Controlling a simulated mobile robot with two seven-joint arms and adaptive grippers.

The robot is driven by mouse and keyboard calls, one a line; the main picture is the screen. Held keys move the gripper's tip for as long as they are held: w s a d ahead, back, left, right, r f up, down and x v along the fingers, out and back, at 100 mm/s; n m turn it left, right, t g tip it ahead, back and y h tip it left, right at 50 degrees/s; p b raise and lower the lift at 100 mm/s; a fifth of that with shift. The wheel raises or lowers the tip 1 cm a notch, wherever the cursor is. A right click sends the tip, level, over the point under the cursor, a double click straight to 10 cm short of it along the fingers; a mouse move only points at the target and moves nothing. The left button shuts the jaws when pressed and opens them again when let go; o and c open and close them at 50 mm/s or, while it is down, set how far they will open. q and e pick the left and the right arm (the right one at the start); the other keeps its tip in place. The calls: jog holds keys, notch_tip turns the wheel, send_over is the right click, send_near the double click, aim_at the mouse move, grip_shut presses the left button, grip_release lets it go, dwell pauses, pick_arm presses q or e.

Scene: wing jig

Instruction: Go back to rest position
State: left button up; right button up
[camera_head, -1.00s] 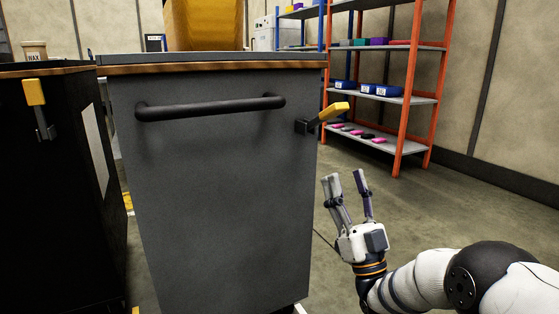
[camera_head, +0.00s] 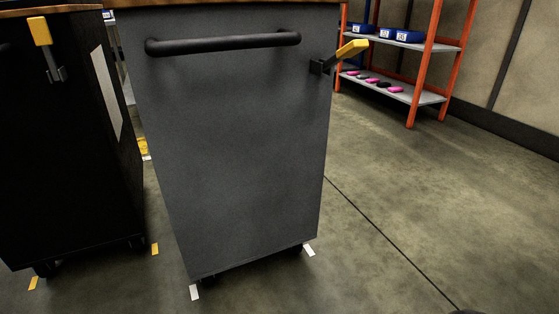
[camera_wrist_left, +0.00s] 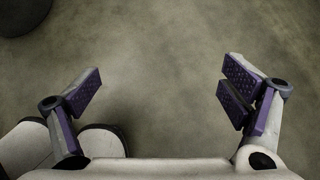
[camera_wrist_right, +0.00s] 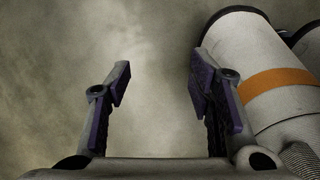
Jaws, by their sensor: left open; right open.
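My left gripper (camera_wrist_left: 165,95) is open and empty in the left wrist view, with bare floor beyond its spread fingers. My right gripper (camera_wrist_right: 160,90) is open and empty in the right wrist view, with floor beyond it and a white arm link with an orange band, part of my own body, at the right. Neither gripper shows in the head view; only a small dark piece, perhaps my arm, shows at its bottom right edge.
A grey cart (camera_head: 235,150) with a black handle (camera_head: 222,43) and a yellow-handled clamp (camera_head: 350,50) stands ahead. A black cart (camera_head: 65,150) is at the left. A shelf rack (camera_head: 400,90) stands at the back right. The floor (camera_head: 440,190) at right is clear.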

jog(key=s+d+r+g, duration=0.1)
jog(key=s+r+g, duration=0.5)
jog(key=s+r, duration=0.65)
pick_arm(q)
jog(key=w+r+t+p, duration=0.2)
jog(key=w+r+p, duration=0.3)
jog(key=r+p, duration=0.4)
jog(key=w+r+t+p, duration=0.2)
jog(key=w+r+p, duration=0.4)
jog(key=r+p, duration=0.4)
jog(key=w+r+t+p, duration=0.3)
jog(key=w+r+p, duration=0.2)
jog(key=r+p, duration=0.5)
jog(key=p, duration=0.4)
jog(key=shift+w, duration=0.4)
pick_arm(e)
jog(key=w+r+t, duration=0.4)
jog(key=w+r, duration=0.4)
jog(key=r, duration=0.6)
jog(key=w+r+t, duration=0.4)
jog(key=w+r, duration=0.5)
jog(key=r, duration=0.4)
jog(key=shift+w+d+r+h, duration=0.15)
jog(key=shift+w+r+h, duration=0.05)
jog(key=shift+r+h, duration=0.15)
